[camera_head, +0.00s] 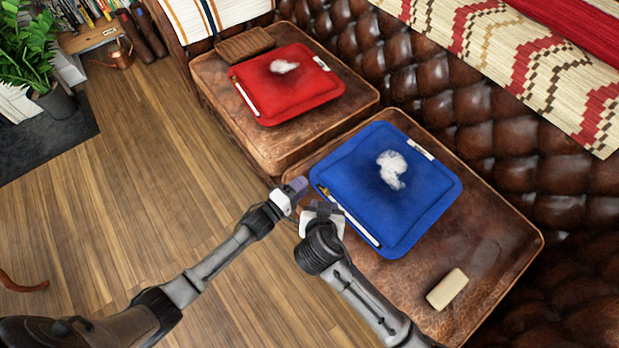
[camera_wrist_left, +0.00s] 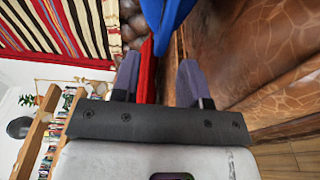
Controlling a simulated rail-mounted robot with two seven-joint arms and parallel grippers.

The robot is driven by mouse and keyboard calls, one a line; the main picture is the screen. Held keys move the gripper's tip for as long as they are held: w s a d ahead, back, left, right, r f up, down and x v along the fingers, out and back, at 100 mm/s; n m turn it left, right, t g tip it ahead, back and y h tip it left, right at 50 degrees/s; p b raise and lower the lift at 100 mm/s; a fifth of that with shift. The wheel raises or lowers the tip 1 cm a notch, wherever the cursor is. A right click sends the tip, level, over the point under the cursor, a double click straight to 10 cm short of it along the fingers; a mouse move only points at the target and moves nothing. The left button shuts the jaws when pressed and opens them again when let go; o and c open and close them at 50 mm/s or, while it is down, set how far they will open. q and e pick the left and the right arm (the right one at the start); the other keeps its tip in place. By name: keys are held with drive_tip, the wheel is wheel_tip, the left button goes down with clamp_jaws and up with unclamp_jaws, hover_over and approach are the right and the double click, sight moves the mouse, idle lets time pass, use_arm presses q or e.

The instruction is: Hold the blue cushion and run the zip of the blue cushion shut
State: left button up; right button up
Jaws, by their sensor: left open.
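The blue cushion (camera_head: 360,180) lies flat on the near brown leather seat, with a white tuft (camera_head: 391,170) on top. A pale zip strip (camera_head: 362,230) runs along its lower-left edge, with a small yellowish piece (camera_head: 324,190) near its upper end. My left gripper (camera_head: 299,187) is open just left of the cushion's left corner. In the left wrist view its fingers (camera_wrist_left: 158,82) stand apart, with the blue cushion's edge (camera_wrist_left: 165,18) just beyond them. My right gripper (camera_head: 323,208) is at the cushion's lower-left edge by the zip; its fingertips are too small to judge.
A red cushion (camera_head: 290,95) with a similar strip and tuft lies on the farther seat (camera_head: 215,95). A cream block (camera_head: 447,290) lies on the near seat (camera_head: 490,240). The tufted leather backrest (camera_head: 440,90) rises behind.

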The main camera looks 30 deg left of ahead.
sight(310, 178)
use_arm(q)
drive_tip(key=shift+x, duration=2.05)
drive_tip(key=shift+c, duration=0.3)
clamp_jaws()
